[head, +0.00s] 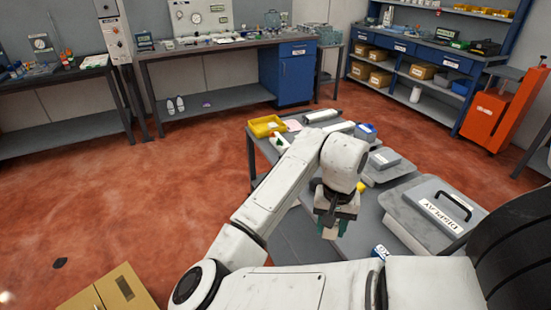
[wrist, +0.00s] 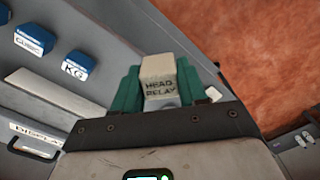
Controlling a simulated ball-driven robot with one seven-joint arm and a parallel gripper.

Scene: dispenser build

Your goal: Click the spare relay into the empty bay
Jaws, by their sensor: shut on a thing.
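My gripper (head: 334,226) is over the grey cart in the head view, pointing down. In the wrist view its teal fingers are shut on a beige block lettered HEAD RELAY (wrist: 158,78), one finger on each side. In the head view the relay is mostly hidden by my gripper. Blue blocks marked CUBIC (wrist: 33,42) and KG (wrist: 77,66) sit on the grey surface at the left of the wrist view, apart from the relay. I cannot make out an empty bay in either view.
The cart (head: 262,150) carries a yellow bin (head: 267,125) and a grey handled case lettered DISPLAY (head: 445,208) at right. A cardboard box (head: 118,292) is on the floor at lower left. Benches line the walls. The red floor between is mostly clear.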

